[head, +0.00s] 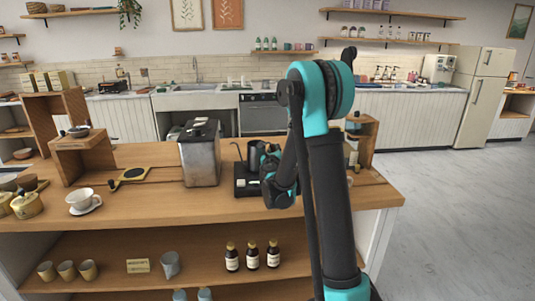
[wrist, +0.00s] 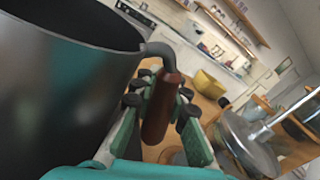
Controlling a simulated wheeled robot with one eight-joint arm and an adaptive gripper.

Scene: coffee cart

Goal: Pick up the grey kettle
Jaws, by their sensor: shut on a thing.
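The grey kettle (head: 253,156) is on the counter in the head view, right of the steel box-shaped machine, at a low black base (head: 246,187). Its thin curved spout points left, and my arm hides part of its right side. In the wrist view the kettle's dark grey body (wrist: 60,85) fills the left, with a brown handle (wrist: 160,110) on a grey bracket. My gripper (wrist: 161,98) is shut on this handle, one finger on each side. In the head view my gripper (head: 270,163) is at the kettle's right side. I cannot tell whether the kettle touches the base.
The steel machine (head: 200,155) stands close left of the kettle. A white cup (head: 83,199) on a saucer and a gold pot (head: 26,205) are at the left. A wooden stand (head: 362,140) is at the right. The front strip of the counter is clear.

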